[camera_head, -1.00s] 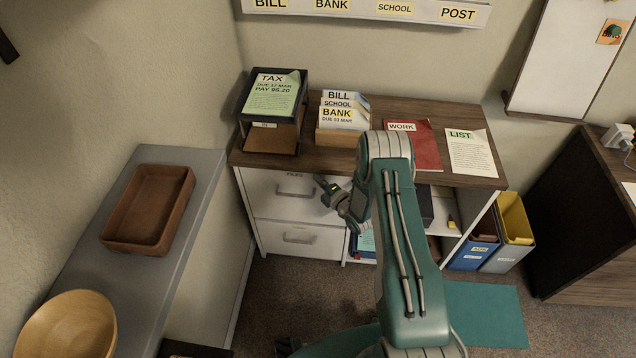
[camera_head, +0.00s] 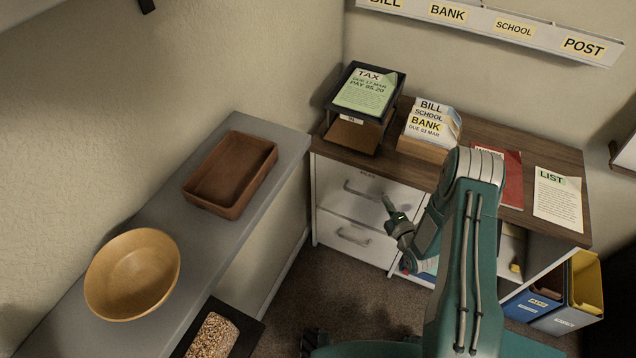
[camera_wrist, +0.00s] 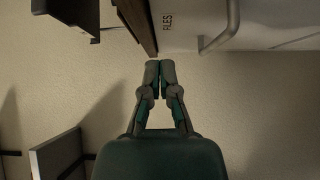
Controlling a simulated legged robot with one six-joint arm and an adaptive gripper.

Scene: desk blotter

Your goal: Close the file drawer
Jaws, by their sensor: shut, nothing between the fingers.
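The file drawer (camera_head: 340,192) is the upper white drawer of the cabinet, with a small FILES label and a bar handle (camera_head: 362,190). Its front looks about flush with the cabinet in the head view; a small gap cannot be ruled out. In the wrist view its label (camera_wrist: 168,22) and handle (camera_wrist: 222,28) show at the top. My gripper (camera_head: 387,202) is shut and empty, near the right end of the handle in the head view. In the wrist view the fingertips (camera_wrist: 160,66) meet below the drawer front and appear apart from it.
A lower drawer (camera_head: 335,231) sits beneath. The wooden cabinet top (camera_head: 480,135) holds a paper tray (camera_head: 350,134), a letter box (camera_head: 422,149), a red folder (camera_head: 512,180) and a list. A grey shelf (camera_head: 262,140) with a brown tray and bowl stands left. Carpet lies between.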

